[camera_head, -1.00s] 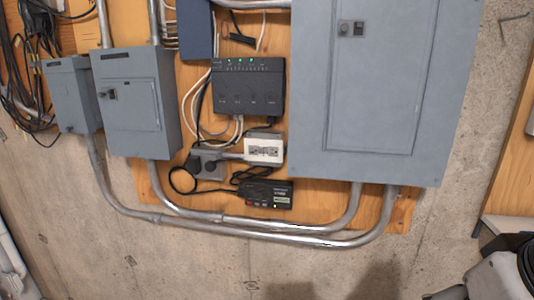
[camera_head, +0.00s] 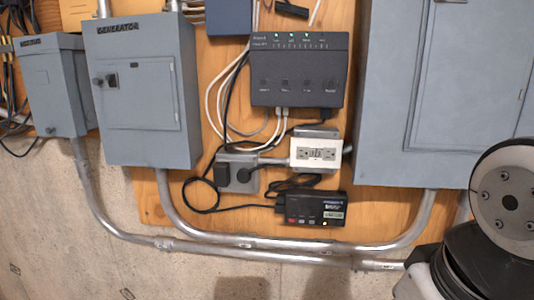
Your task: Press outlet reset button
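A white outlet (camera_head: 316,153) with two sockets and small buttons in its middle is mounted on the wooden panel, at the centre of the head view. The reset button is too small to make out for certain. Left of it, a grey outlet box (camera_head: 238,174) has black plugs in it. Part of my arm shows at the lower right, well to the right of the outlet and apart from it. My gripper's fingers are not in view.
A black router (camera_head: 298,72) with green lights hangs above the outlet. Grey electrical boxes (camera_head: 140,95) stand left, and a large grey panel (camera_head: 400,110) right. Metal conduit (camera_head: 250,243) runs beneath.

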